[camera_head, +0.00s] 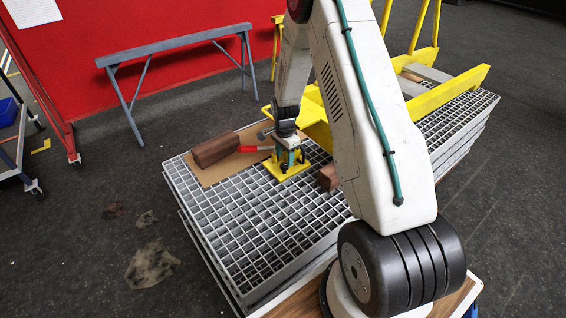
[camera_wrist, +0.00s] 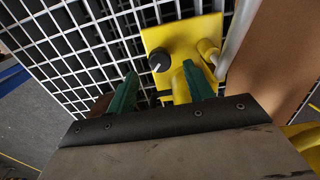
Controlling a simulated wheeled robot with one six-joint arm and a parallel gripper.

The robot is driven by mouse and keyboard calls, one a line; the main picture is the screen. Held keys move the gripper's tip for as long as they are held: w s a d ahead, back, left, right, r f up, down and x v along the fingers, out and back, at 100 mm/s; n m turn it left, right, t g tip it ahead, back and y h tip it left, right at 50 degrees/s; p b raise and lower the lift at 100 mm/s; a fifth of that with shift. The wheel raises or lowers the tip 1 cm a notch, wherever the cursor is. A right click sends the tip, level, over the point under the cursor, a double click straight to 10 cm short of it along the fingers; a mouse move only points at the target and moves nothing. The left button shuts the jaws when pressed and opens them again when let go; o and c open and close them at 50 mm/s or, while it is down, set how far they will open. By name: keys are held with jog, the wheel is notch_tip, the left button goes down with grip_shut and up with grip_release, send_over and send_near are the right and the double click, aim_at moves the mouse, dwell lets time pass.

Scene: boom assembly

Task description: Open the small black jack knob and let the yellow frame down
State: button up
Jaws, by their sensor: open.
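The small black jack knob (camera_wrist: 160,61) has a pale mark on top and stands on the yellow jack plate (camera_wrist: 158,36) in the wrist view. A yellow post stands beside it. The jack (camera_head: 284,170) sits on the grating in the head view, where the knob is too small to make out. My gripper (camera_wrist: 160,70) is open with green fingers; the knob appears between and just beyond the fingertips, and I cannot tell whether they touch it. In the head view my gripper (camera_head: 290,156) is right over the jack. The yellow frame (camera_head: 450,90) extends behind my arm, which hides its middle.
The stacked grating (camera_head: 250,220) carries a brown board (camera_head: 205,172), a dark wooden block (camera_head: 215,148) and a red-handled tool (camera_head: 255,149). Another brown block (camera_head: 328,177) lies right of the jack. A grey trestle (camera_head: 175,47) stands behind. The grating's front left is clear.

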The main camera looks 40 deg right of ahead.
aim_at(284, 165)
jog(key=shift+f, duration=1.75)
jog(key=shift+c, duration=0.3)
jog(key=c, duration=0.9)
